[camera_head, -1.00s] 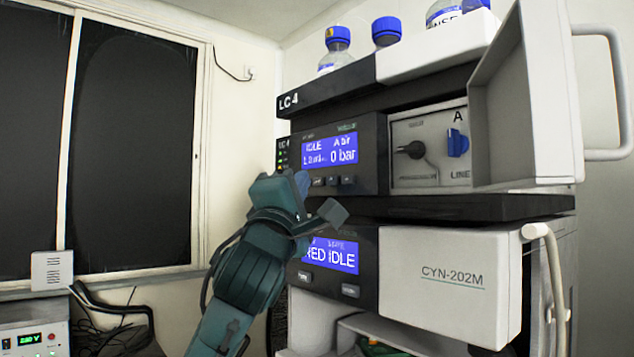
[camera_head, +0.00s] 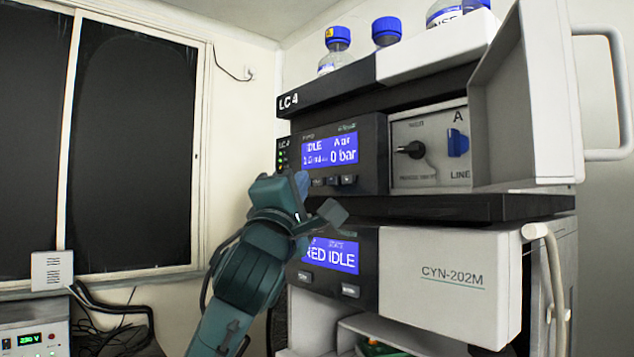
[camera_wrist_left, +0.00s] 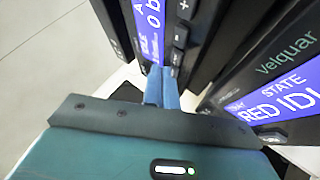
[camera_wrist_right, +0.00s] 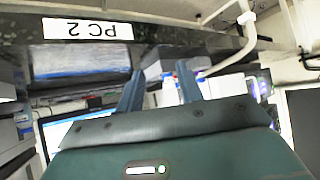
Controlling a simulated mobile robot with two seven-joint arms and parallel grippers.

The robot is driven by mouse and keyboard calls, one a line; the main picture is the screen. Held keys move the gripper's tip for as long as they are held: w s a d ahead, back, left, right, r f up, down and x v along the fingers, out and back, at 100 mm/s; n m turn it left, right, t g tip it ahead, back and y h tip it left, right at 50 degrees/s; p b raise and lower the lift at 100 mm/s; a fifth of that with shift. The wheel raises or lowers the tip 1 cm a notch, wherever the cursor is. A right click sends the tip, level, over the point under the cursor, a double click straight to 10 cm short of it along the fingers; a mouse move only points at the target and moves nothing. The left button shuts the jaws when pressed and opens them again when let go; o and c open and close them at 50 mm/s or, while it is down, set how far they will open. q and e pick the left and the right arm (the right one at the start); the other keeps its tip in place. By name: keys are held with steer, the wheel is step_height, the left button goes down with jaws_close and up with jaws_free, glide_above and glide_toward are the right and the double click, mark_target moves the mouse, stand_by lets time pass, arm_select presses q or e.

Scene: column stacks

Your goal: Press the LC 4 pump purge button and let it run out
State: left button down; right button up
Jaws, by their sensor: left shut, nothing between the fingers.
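The LC 4 stack's pump module (camera_head: 371,155) has a blue display (camera_head: 330,149) reading IDLE and 0 bar. Below the display is a row of small dark buttons (camera_head: 333,181); several also show in the left wrist view (camera_wrist_left: 180,37). Which one is purge is not legible. My left gripper (camera_head: 303,184) is shut and empty, its blue fingertips at the left end of the button row. In the left wrist view its fingertips (camera_wrist_left: 162,72) are close to the panel; whether they touch is unclear. My right gripper (camera_wrist_right: 160,76) is open and empty, away from the stack.
Below the pump is the CYN-202M module (camera_head: 455,275), its display (camera_head: 331,255) reading RED IDLE. An open door (camera_head: 500,110) juts out at right. Blue-capped bottles (camera_head: 386,31) stand on top.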

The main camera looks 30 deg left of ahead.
arm_select(q)
steer(key=shift+w, duration=0.15)
arm_select(e)
steer(key=shift+f, duration=0.1)
stand_by(0.4)
arm_select(q)
steer(key=shift+w+d, duration=0.2)
steer(key=shift+w, duration=0.1)
steer(key=shift+w+d, duration=0.1)
steer(key=shift+w, duration=0.25)
arm_select(e)
steer(key=shift+f, duration=0.1)
stand_by(0.6)
arm_select(q)
steer(key=shift+s, duration=0.15)
steer(key=shift+s+a+b, duration=0.3)
steer(key=shift+s+b, duration=0.05)
steer(key=shift+s, duration=0.25)
arm_select(e)
steer(key=shift+f, duration=0.2)
